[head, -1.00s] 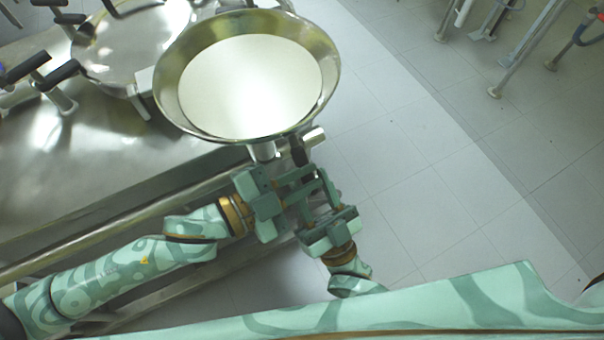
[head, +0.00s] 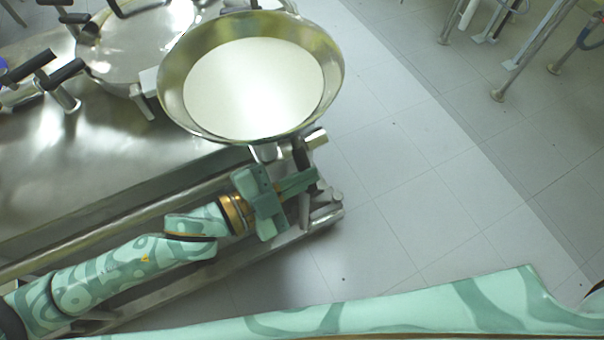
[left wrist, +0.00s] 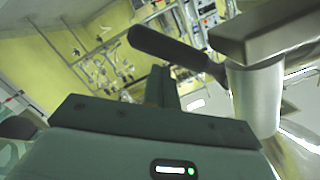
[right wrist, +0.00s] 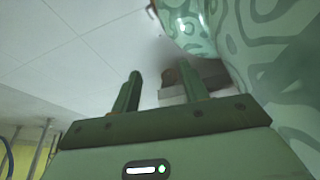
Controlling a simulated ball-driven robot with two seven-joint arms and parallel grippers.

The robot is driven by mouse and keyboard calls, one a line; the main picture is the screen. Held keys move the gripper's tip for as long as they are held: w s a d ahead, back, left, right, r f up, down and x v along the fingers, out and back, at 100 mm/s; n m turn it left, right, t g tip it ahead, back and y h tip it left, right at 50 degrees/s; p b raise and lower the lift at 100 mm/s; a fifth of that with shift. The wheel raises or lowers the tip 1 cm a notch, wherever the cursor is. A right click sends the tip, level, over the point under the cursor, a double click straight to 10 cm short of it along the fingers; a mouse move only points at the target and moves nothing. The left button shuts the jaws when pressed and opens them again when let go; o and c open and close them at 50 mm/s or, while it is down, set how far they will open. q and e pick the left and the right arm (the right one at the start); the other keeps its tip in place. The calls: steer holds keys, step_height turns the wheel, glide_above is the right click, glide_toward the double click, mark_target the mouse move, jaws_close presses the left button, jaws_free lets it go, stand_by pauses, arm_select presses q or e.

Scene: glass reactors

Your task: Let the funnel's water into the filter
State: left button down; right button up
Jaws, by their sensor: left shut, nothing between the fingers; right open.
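The wide steel funnel (head: 172,88) stands at the upper middle of the head view, with a pale, level surface (head: 255,88) inside. Below its rim is a metal outlet with a black lever handle (head: 300,153). The handle also shows in the left wrist view (left wrist: 165,47), beside a metal pipe (left wrist: 252,95). My left gripper (head: 314,178) is shut and empty, its fingertips close to the handle's lower end; I cannot tell if they touch. My right gripper (right wrist: 162,85) is open and empty in its wrist view, out of the head view. I cannot make out the filter's inlet.
A steel vessel with a round lid (head: 130,50) and black-handled clamps (head: 62,75) stands at upper left. A steel bench frame with rails (head: 120,210) runs under my left arm. The tiled floor (head: 430,200) to the right is clear. Metal stand legs (head: 520,55) are at upper right.

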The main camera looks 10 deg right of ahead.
arm_select(q)
steer(key=shift+w+f+m, duration=0.1)
steer(key=shift+f+m, duration=0.15)
steer(key=shift+m, duration=0.15)
arm_select(e)
steer(key=s+d+f+n+g+h, duration=0.1)
steer(key=s+g, duration=0.3)
steer(key=s, duration=0.9)
steer(key=shift+d+f+g, duration=0.15)
steer(key=shift+g, duration=0.25)
arm_select(q)
steer(key=shift+w+a+f+m+p, duration=0.1)
steer(key=shift+w+f+m+p, duration=0.15)
steer(key=shift+m, duration=0.25)
arm_select(e)
steer(key=shift+w, duration=0.15)
arm_select(q)
steer(key=shift+w+a+f+m+p, duration=0.2)
steer(key=shift+w+a+f+p, duration=0.05)
steer(key=shift+w+f+p, duration=0.4)
steer(key=shift+w+a+f+m+p, duration=0.2)
steer(key=shift+w+f+p, duration=0.4)
steer(key=shift+f, duration=0.1)
arm_select(e)
steer(key=shift+w+r, duration=0.25)
steer(key=shift+r, duration=0.35)
steer(key=shift+w+r, duration=0.2)
steer(key=shift+r, duration=0.35)
